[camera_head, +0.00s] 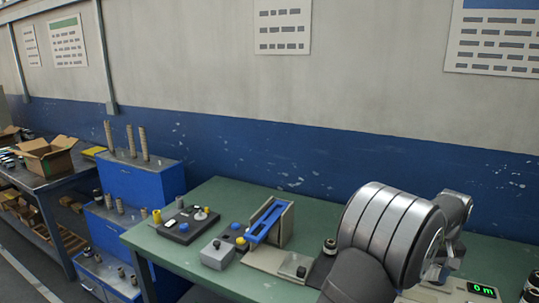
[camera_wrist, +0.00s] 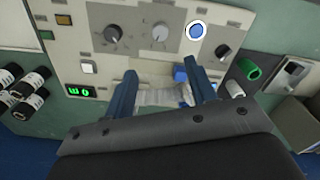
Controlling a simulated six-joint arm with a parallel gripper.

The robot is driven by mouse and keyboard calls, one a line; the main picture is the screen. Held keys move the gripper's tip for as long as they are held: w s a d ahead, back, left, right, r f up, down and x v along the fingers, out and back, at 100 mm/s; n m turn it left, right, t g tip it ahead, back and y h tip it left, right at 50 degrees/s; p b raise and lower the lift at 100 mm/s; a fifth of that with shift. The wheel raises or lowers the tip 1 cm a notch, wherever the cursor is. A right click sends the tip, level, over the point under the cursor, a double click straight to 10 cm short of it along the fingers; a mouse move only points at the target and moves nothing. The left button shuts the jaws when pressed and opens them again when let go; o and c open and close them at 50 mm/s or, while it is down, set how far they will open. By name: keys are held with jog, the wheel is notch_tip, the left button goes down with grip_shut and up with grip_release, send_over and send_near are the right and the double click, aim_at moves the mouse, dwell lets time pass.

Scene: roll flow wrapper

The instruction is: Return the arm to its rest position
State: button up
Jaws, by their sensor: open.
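My gripper (camera_wrist: 160,72) shows in the wrist view with its two blue fingers spread apart. The fingers point at a light grey control panel (camera_wrist: 130,65) with dark knobs, a blue round button (camera_wrist: 196,31) and a green digital display (camera_wrist: 81,91). A pale, crinkled-looking patch (camera_wrist: 160,97) shows between the fingers; I cannot tell what it is or whether anything touches it. In the head view my arm fills the right side above the green bench (camera_head: 205,199), and my fingers are hidden there. A green display (camera_head: 482,289) shows at the lower right.
A blue sloped rail device (camera_head: 268,222) stands mid-bench, with a dark control box (camera_head: 186,226) and a grey box (camera_head: 217,254) left of it. Blue stepped shelves (camera_head: 145,182) and an open carton (camera_head: 47,158) stand farther left. Black-and-white rolls (camera_wrist: 27,91) lie left in the wrist view.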

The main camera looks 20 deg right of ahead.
notch_tip(320, 180, down, 14)
jog(key=shift+a+r, duration=0.1)
jog(key=shift+r, duration=0.05)
jog(key=shift+f, duration=0.3)
jog(key=m, duration=0.8)
jog(key=shift+r+m, duration=0.1)
jog(key=shift+m, duration=0.3)
jog(key=m, duration=0.4)
jog(key=shift+m, duration=1.9)
dwell(0.6)
